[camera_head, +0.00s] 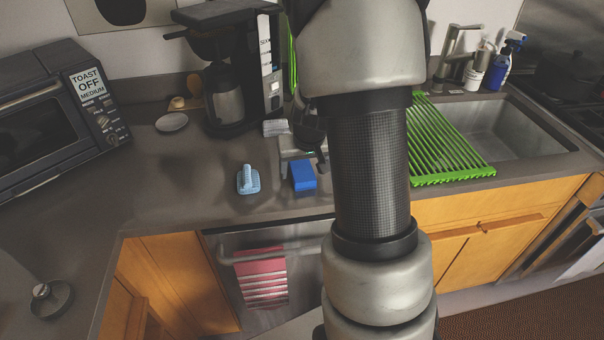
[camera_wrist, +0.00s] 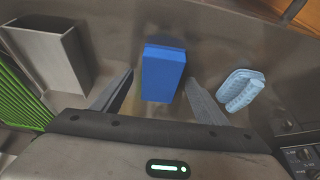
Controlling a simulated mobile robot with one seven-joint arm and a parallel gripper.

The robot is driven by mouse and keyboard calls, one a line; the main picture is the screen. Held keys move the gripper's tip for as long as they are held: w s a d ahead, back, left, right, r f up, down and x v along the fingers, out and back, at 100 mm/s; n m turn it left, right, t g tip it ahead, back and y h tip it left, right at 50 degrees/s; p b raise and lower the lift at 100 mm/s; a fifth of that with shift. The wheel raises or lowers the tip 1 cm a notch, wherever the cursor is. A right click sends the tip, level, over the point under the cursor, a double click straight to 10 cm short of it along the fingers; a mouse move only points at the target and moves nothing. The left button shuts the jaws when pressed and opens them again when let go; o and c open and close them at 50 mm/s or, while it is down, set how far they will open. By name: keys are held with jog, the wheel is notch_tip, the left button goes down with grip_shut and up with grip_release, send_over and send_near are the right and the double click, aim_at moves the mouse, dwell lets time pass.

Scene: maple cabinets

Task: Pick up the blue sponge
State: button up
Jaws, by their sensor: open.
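The blue sponge (camera_head: 303,175) is a plain blue block on the grey counter, near its front edge, left of my arm in the head view. In the wrist view the blue sponge (camera_wrist: 162,74) lies ahead, in line with the space between the two fingers. My gripper (camera_wrist: 157,85) is open and empty, with one finger on each side of the sponge's line; I cannot tell whether either touches it. In the head view my gripper (camera_head: 305,151) is partly hidden behind my arm, just behind the sponge.
A light blue scrub brush (camera_head: 248,180) lies left of the sponge; it also shows in the wrist view (camera_wrist: 240,90). A metal holder (camera_wrist: 48,55) and a green drying rack (camera_head: 445,140) stand by the sink. A coffee maker (camera_head: 228,95) stands behind.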

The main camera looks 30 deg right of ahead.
jog(key=shift+f+b, duration=0.2)
jog(key=shift+b, duration=0.1)
jog(key=shift+c, duration=0.4)
jog(key=c, duration=1)
jog(key=shift+c, duration=0.3)
jog(key=shift+r, duration=0.1)
